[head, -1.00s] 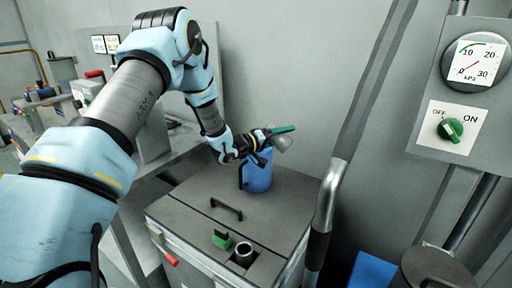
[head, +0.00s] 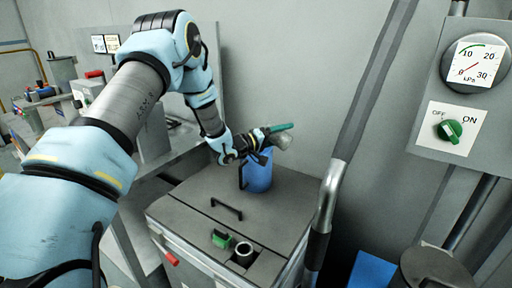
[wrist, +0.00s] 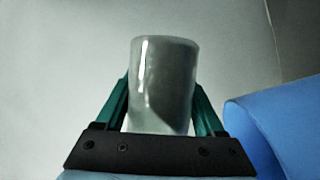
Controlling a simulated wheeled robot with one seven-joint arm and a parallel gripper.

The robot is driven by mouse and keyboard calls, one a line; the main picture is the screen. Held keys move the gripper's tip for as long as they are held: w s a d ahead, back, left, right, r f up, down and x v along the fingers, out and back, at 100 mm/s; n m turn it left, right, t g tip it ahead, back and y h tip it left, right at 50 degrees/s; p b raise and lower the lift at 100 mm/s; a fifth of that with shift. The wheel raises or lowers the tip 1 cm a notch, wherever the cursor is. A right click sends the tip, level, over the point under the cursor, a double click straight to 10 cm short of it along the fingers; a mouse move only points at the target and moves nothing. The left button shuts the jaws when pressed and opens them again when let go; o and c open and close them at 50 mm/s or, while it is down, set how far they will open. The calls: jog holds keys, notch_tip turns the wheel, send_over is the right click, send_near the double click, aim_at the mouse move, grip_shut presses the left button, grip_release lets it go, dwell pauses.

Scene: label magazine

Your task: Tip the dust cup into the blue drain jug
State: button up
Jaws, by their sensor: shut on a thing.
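My gripper (head: 268,143) is shut on the dust cup (wrist: 164,85), a translucent grey cup between its green fingers in the wrist view. In the head view the cup (head: 283,142) is tilted, above the blue drain jug (head: 258,176). The jug stands on the grey cabinet top, partly hidden behind my gripper. In the wrist view the jug's blue rim (wrist: 262,112) shows at the lower right, beside the cup. I cannot tell whether anything is in the cup or falling from it.
The grey cabinet (head: 190,205) has a black handle (head: 227,209), a green block (head: 221,239) and a round port (head: 243,254) on top. A metal rail (head: 329,195) rises at its right. A panel with a gauge (head: 477,61) and green knob (head: 449,131) hangs further right.

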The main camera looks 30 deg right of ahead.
jog(key=shift+r+n, duration=0.25)
jog(key=shift+n, duration=0.15)
jog(key=shift+w+a+r+n+h, duration=0.2)
jog(key=shift+w+a+n+h, duration=0.1)
jog(key=shift+w+n, duration=0.1)
jog(key=shift+w+a+r+n+h, duration=0.2)
jog(key=shift+w+n+h, duration=0.1)
jog(key=shift+w+n, duration=0.1)
dwell(0.8)
jog(key=shift+w+f+n+b, duration=0.2)
jog(key=shift+f+n+b, duration=0.15)
jog(key=shift+n, duration=0.55)
dwell(0.5)
jog(key=shift+w+a+r+n+t+h+b, duration=0.15)
jog(key=shift+w+r+n+t+h, duration=0.2)
jog(key=shift+n, duration=0.5)
jog(key=shift+w+a+r+n+t+h+b, duration=0.15)
jog(key=shift+r+n+t+h, duration=0.25)
jog(key=shift+n, duration=0.45)
dwell(0.7)
jog(key=shift+w+a+r+n+t+h+b, duration=0.2)
jog(key=shift+n+t, duration=0.25)
jog(key=shift+n, duration=0.4)
jog(key=shift+w+a+r+n+t+h+b, duration=0.15)
jog(key=shift+w+r+n+t, duration=0.2)
jog(key=shift+n, duration=0.5)
dwell(0.5)
